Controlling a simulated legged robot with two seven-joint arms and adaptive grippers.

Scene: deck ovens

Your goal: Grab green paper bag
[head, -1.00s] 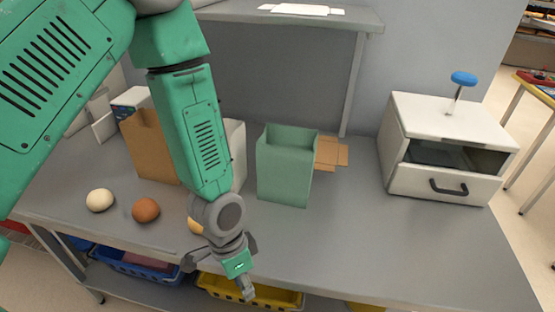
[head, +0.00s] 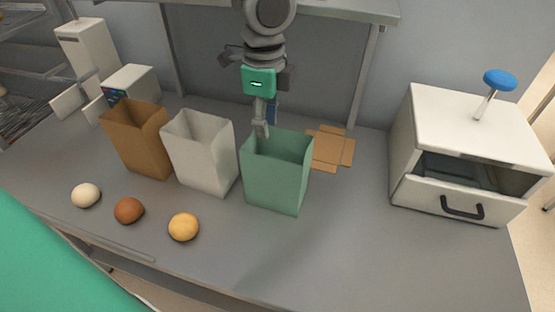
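The green paper bag (head: 275,181) stands upright and open-topped on the grey counter, right of a white bag. My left gripper (head: 265,128) points down at the bag's back left rim. One finger shows in front at the rim and part of another, bluish, shows behind it. I cannot tell whether the fingers touch the bag or how far apart they are. My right gripper is not in view.
A white bag (head: 201,155) and a brown bag (head: 139,143) stand to the left. Three round buns, pale (head: 86,195), brown (head: 128,210) and yellow (head: 184,227), lie in front. Flat brown cardboard (head: 330,149) lies behind right. A white oven-like box (head: 465,150) stands right.

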